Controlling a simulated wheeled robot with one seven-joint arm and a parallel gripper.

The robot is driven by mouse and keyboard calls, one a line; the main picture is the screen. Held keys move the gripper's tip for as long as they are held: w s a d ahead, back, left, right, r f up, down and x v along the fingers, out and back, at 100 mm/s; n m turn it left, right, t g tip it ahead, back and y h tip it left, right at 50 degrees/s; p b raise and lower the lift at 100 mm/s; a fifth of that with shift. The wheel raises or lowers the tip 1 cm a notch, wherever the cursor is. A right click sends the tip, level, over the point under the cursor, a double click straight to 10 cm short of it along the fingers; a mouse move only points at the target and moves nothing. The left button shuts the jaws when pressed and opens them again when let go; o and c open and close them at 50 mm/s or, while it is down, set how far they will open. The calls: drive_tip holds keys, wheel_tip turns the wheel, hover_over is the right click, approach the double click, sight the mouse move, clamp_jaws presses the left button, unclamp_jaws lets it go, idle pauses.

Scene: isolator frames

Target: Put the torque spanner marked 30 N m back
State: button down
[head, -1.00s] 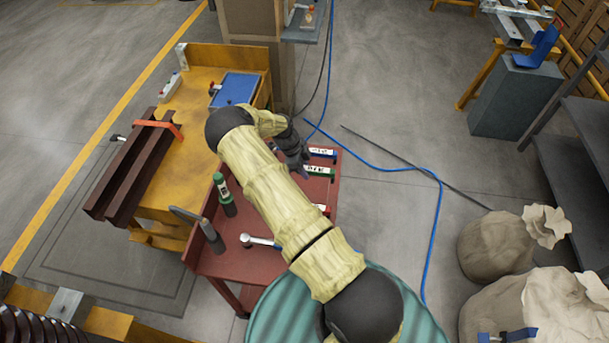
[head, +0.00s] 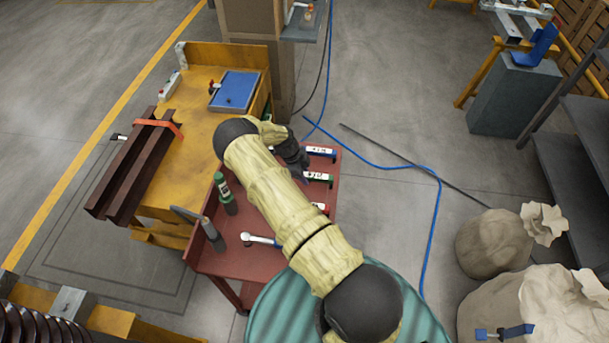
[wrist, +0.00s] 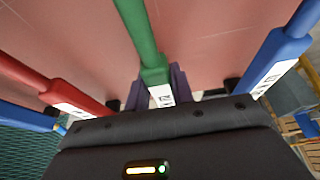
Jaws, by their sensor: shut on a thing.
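A green spanner (head: 319,177) with a white label lies or hangs at the right edge of the red cart (head: 225,262), between a blue spanner (head: 321,152) and a red one (head: 320,207). My gripper (head: 304,171) is at its near end in the head view, partly hidden by my arm. In the wrist view, my gripper's purple fingers (wrist: 160,88) are shut around the green spanner (wrist: 148,45) at its label. The red spanner (wrist: 70,97) is on the left and the blue one (wrist: 279,55) on the right, both apart from the fingers. The label figures are too small to read surely.
A ratchet-like tool (head: 262,240), a green bottle (head: 225,192) and a grey cylinder (head: 212,234) stand or lie on the cart. A yellow bench (head: 190,125) adjoins at the left. A teal drum (head: 270,318) is close in front. A blue hose (head: 385,167) crosses the floor at the right.

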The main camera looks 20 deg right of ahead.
drive_tip(key=c, duration=1.2)
unclamp_jaws()
drive_tip(key=shift+r, duration=0.1)
drive_tip(key=b+v, duration=0.4)
drive_tip(key=v, duration=0.8)
drive_tip(key=s+a+r+n+t+y, duration=0.1)
drive_tip(key=s+a+r+n+t, duration=0.1)
drive_tip(key=s+a+r+n, duration=0.3)
drive_tip(key=s+a+r+n+t+y, duration=0.2)
drive_tip(key=s+a+r+n, duration=0.4)
drive_tip(key=s+r+n, duration=0.8)
drive_tip(key=s+n+t, duration=0.1)
drive_tip(key=s+n, duration=0.4)
drive_tip(key=s, duration=0.1)
drive_tip(key=shift+r+n, duration=0.3)
drive_tip(key=shift+n, duration=0.1)
